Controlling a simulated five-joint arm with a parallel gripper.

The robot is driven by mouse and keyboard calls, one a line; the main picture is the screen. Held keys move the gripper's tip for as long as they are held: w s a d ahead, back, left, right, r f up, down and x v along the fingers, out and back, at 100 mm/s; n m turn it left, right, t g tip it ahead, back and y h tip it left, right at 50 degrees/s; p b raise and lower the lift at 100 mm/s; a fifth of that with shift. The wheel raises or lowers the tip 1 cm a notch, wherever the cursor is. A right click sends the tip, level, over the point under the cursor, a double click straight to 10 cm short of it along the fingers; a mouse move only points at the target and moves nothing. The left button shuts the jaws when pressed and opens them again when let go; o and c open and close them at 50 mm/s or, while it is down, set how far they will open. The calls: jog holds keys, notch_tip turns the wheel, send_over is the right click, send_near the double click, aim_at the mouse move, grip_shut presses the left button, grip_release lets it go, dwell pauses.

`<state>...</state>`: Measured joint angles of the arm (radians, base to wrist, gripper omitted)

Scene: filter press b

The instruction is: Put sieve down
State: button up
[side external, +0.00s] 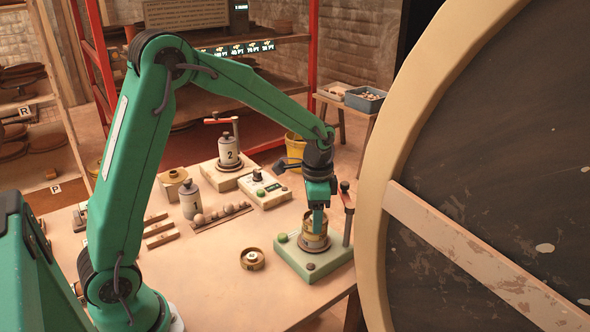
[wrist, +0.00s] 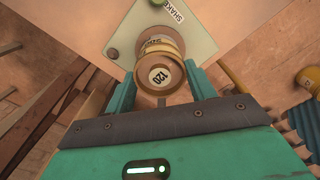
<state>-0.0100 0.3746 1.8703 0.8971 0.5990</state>
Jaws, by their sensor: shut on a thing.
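My gripper (side external: 317,222) is shut on the sieve, pointing down. In the side view the brass-coloured sieve (side external: 315,237) is at the green shaker base (side external: 312,263), over its round seat. The shaker plate (wrist: 200,35), marked SHAKE, also shows in the wrist view, with a round brown part beyond the sieve. I cannot tell whether the sieve rests fully on what is below it.
A huge wheel fills the right. The front table is clear.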

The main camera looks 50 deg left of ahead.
jog(key=shift+f, duration=0.1)
jog(key=o, duration=1)
notch_tip(320, 180, up, 12)
jog(key=shift+r, duration=0.15)
dwell(0.6)
